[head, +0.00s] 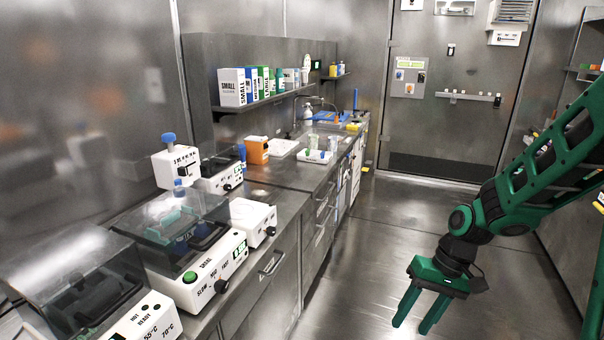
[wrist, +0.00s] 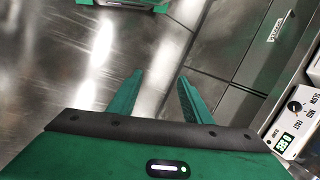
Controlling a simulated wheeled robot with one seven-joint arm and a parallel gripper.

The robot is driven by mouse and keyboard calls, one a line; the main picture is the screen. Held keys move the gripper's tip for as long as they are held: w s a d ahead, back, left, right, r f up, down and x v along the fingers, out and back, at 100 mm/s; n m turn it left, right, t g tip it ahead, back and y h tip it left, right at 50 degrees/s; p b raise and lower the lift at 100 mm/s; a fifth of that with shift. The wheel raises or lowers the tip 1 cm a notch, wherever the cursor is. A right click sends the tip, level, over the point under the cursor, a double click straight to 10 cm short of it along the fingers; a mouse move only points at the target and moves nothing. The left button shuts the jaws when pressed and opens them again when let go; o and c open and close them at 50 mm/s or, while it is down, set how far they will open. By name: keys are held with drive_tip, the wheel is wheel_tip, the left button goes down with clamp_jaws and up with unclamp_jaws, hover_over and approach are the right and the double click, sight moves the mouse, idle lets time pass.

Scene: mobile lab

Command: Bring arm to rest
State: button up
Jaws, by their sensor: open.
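My green arm reaches in from the right side of the head view. My gripper (head: 415,317) hangs at its end, over the open floor to the right of the counter. Its two fingers point down and are spread apart, with nothing between them. In the wrist view my gripper (wrist: 160,82) shows the same open fingers, with bare metal floor beyond them. It touches nothing.
The steel counter (head: 290,178) runs along the left. On it are a shaker with a clear lid (head: 180,225), a heater block (head: 145,322) and an orange box (head: 255,150). The floor (head: 380,235) is clear up to the closed door (head: 445,90).

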drive_tip(key=s+d+r+m+h, duration=0.1)
drive_tip(key=s+d+r+m, duration=0.1)
drive_tip(key=s+d+r, duration=0.4)
drive_tip(key=s+d+r+m+t+h, duration=0.1)
drive_tip(key=s+d+r+m+h, duration=0.1)
drive_tip(key=s+d+r, duration=0.5)
drive_tip(key=s+d+m, duration=0.1)
drive_tip(key=s+d, duration=0.1)
drive_tip(key=s, duration=0.4)
drive_tip(key=shift+d+r+m+h, duration=0.25)
drive_tip(key=shift+r+m+h, duration=0.05)
drive_tip(key=shift+w+f, duration=0.25)
drive_tip(key=shift+w, duration=0.4)
idle(1.2)
idle(0.5)
